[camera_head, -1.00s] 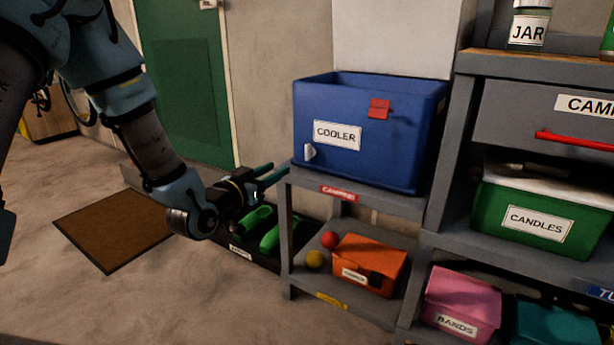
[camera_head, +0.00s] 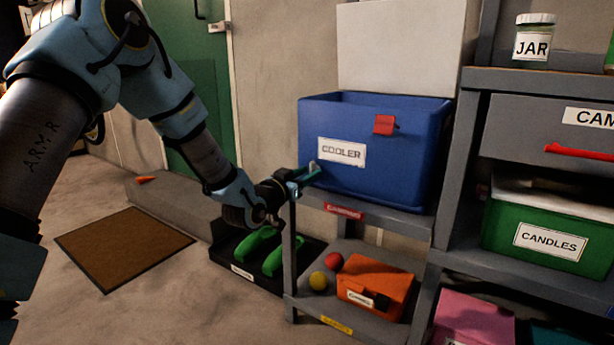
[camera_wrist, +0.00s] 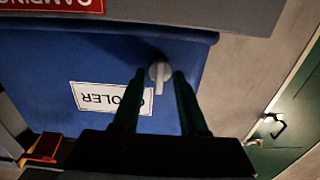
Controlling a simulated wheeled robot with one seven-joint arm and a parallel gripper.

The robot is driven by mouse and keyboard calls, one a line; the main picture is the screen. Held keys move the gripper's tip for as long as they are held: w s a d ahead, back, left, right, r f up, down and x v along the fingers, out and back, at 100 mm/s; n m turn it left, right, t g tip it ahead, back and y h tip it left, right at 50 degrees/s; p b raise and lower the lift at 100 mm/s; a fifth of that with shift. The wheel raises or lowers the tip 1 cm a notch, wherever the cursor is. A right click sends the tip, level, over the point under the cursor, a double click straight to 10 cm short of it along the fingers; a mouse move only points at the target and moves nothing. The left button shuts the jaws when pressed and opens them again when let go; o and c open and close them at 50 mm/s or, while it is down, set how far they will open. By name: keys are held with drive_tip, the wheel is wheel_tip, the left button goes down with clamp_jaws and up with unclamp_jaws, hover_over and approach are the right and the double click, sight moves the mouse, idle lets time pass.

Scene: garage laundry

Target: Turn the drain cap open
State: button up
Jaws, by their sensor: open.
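The blue cooler (camera_head: 385,165) stands on the top of a grey shelf unit, with a white label on its front. Its white drain cap (camera_wrist: 160,72) shows in the wrist view, low on the cooler's front beside the label, with its lever pointing down in that picture. My gripper (camera_head: 308,172) is at the cooler's lower left front corner in the head view and hides the cap there. In the wrist view my gripper (camera_wrist: 158,80) is open, with one finger on each side of the cap. Whether the fingers touch the cap I cannot tell.
The shelf's top board (camera_head: 400,222) lies just below the cooler. An orange box (camera_head: 372,280) and two small balls sit on the lower shelf. A black tray (camera_head: 225,255) with green shoes is on the floor to the left. A red tag (camera_head: 384,125) is on the cooler.

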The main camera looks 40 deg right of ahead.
clamp_jaws()
idle(0.3)
idle(0.3)
